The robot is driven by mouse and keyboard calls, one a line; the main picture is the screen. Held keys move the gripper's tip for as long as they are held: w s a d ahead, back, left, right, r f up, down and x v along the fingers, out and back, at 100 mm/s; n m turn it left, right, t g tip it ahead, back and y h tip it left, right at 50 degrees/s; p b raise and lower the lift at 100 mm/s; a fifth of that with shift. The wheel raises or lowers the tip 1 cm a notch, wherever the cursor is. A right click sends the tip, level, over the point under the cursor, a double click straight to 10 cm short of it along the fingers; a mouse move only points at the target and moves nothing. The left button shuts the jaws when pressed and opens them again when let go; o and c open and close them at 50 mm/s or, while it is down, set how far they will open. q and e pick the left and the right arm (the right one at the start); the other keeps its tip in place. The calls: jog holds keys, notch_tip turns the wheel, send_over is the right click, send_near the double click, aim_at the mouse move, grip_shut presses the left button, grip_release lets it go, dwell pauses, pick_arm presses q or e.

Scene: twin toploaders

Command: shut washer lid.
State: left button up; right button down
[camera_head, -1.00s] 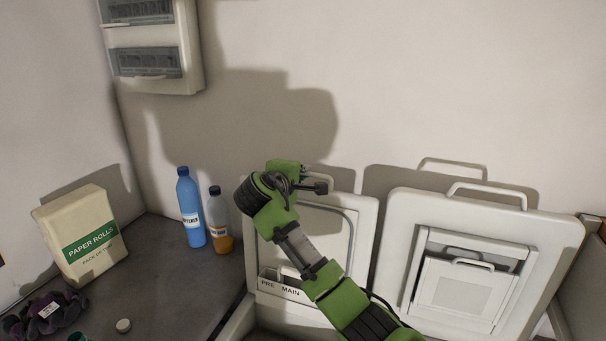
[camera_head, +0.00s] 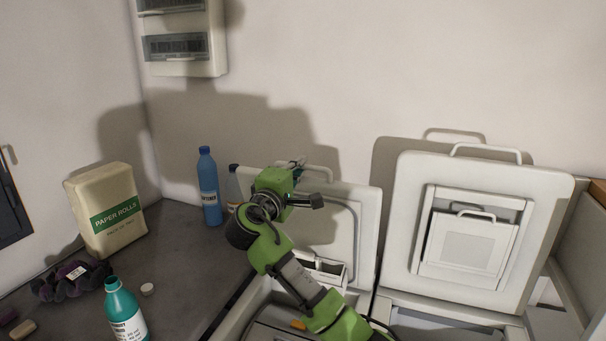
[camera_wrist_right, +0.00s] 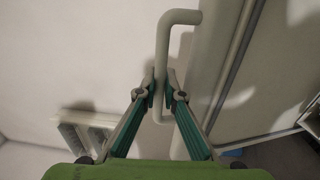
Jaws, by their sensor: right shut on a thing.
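The washer's pale lid (camera_head: 368,225) stands raised against the wall in the head view, with a dispenser box (camera_head: 333,270) on its inner face. The lid's bar handle (camera_head: 325,172) is at its top edge, and it also shows in the wrist view (camera_wrist_right: 180,17). My right gripper (camera_head: 299,164) is at this handle. In the wrist view my right gripper's fingers (camera_wrist_right: 167,90) are shut on the handle from both sides. My arm hides part of the lid and the washer opening below. My left gripper is not in view.
A second raised lid (camera_head: 410,200) with its own handle stands close on the right. On the dark counter (camera_head: 185,265) at left are a blue bottle (camera_head: 209,190), a partly hidden bottle (camera_head: 233,188), a teal bottle (camera_head: 124,312) and a paper rolls pack (camera_head: 108,212).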

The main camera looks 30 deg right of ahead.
pick_arm(q)
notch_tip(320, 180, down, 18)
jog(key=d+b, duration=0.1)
jog(key=b, duration=1.6)
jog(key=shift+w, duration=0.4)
pick_arm(e)
jog(key=s+a+f+t+h, duration=0.3)
jog(key=s+a+f, duration=0.9)
jog(key=a, duration=0.3)
jog(key=shift+s, duration=0.7)
jog(key=shift+r, duration=0.1)
jog(key=c, duration=2.4)
grip_release()
jog(key=shift+a, duration=0.1)
jog(key=shift+c, duration=0.2)
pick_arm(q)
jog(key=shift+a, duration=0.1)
pick_arm(e)
jog(key=v, duration=1.2)
